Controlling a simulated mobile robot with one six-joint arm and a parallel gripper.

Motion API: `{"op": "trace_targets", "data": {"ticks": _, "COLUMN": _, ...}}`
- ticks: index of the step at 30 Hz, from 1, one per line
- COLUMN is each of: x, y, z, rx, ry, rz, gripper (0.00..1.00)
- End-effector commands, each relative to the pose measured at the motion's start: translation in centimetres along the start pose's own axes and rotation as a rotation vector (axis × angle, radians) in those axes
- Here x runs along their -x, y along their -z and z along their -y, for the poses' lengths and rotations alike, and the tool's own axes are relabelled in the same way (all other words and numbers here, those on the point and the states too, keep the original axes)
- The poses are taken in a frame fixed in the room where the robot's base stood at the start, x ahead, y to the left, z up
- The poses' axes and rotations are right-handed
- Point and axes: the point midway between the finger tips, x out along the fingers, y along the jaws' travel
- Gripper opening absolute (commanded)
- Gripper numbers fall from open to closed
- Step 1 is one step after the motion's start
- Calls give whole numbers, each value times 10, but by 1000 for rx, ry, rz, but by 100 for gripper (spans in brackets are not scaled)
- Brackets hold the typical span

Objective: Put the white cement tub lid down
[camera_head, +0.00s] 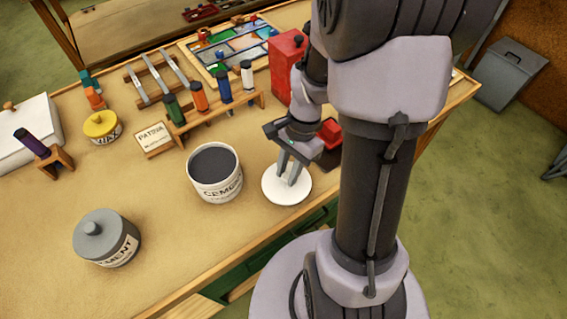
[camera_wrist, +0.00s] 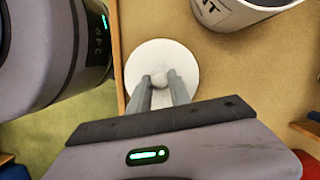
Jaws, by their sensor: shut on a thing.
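The white cement tub lid (camera_head: 271,193) is a round disc with a small knob, at the front edge of the bench, just right of the open white cement tub (camera_head: 216,187). My gripper (camera_head: 291,177) is shut on the lid's knob from above. In the wrist view my gripper (camera_wrist: 160,88) has its two fingers on either side of the pale knob, with the white lid (camera_wrist: 150,54) around it. The lid looks level and at or very near the bench top; I cannot tell whether it touches. The tub is open and shows dark grey content.
A grey-lidded cement tub (camera_head: 105,238) stands at the front left. A patina sign (camera_head: 155,138), a rack of coloured bottles (camera_head: 212,116) and a red box (camera_head: 286,62) stand behind. The bench's front edge (camera_head: 243,258) is close to the lid. Bare bench lies between the two tubs.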

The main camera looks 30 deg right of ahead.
Motion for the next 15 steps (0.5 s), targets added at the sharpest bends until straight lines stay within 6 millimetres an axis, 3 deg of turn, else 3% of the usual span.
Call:
{"op": "trace_targets", "data": {"ticks": 1, "x": -20, "y": 4, "z": -3, "rx": -2, "ry": 0, "rz": 0, "gripper": 0}}
{"op": "trace_targets", "data": {"ticks": 12, "x": -19, "y": 4, "z": -4, "rx": -2, "ry": 1, "rz": 0, "gripper": 0}}
{"op": "trace_targets", "data": {"ticks": 13, "x": -18, "y": 3, "z": -4, "rx": -2, "ry": 1, "rz": 0, "gripper": 28}}
{"op": "trace_targets", "data": {"ticks": 15, "x": -18, "y": 3, "z": -4, "rx": -2, "ry": 1, "rz": 0, "gripper": 42}}
